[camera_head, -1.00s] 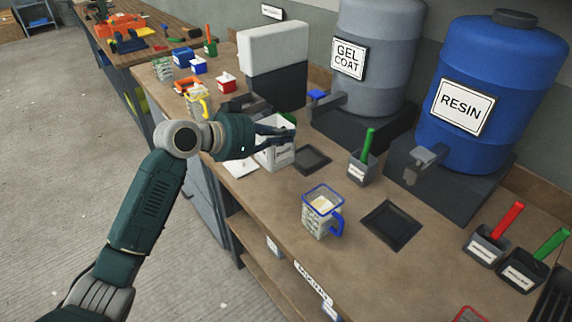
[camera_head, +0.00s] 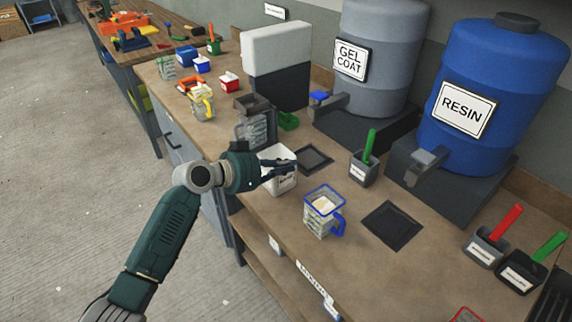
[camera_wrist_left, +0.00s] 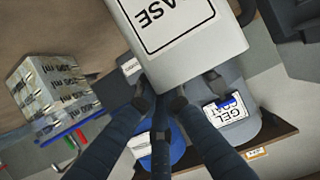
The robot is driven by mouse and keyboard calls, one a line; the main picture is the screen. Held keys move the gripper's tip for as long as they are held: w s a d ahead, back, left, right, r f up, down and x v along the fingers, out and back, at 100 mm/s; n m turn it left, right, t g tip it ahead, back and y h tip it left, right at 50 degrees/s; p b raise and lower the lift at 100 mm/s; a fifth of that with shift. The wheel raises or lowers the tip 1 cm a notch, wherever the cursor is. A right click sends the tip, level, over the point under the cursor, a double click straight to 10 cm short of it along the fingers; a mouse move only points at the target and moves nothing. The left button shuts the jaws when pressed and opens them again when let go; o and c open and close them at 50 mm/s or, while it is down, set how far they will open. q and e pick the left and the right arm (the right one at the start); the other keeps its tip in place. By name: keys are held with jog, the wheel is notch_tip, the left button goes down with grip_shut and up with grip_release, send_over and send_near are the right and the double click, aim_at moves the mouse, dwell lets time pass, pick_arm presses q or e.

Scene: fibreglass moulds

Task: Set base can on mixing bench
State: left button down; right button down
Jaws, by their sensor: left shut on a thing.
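The base can (camera_head: 284,185) is white and boxy, and stands out at the left of the mixing bench (camera_head: 290,222) top in the head view. In the left wrist view the can (camera_wrist_left: 205,52) fills the top middle, its label reading BASE. My left gripper (camera_head: 285,164) is shut on the can, its dark fingers across the can's upper part. In the wrist view the fingers (camera_wrist_left: 160,100) meet the can's near edge. I cannot tell whether the can's bottom touches the bench. My right gripper is not in view.
A blue-rimmed jug (camera_head: 323,212) stands just right of the can. Dark square pads (camera_head: 314,158) and (camera_head: 392,225) lie on the bench. A grey cup with a green handle (camera_head: 365,165) stands behind. The gel coat (camera_head: 380,50) and resin (camera_head: 490,90) drums stand along the wall.

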pick_arm(q)
jog(key=c, duration=1.9)
grip_release()
jog(key=shift+f, duration=0.1)
jog(key=b+v, duration=0.2)
jog(key=v, duration=1)
jog(key=shift+s, duration=0.1)
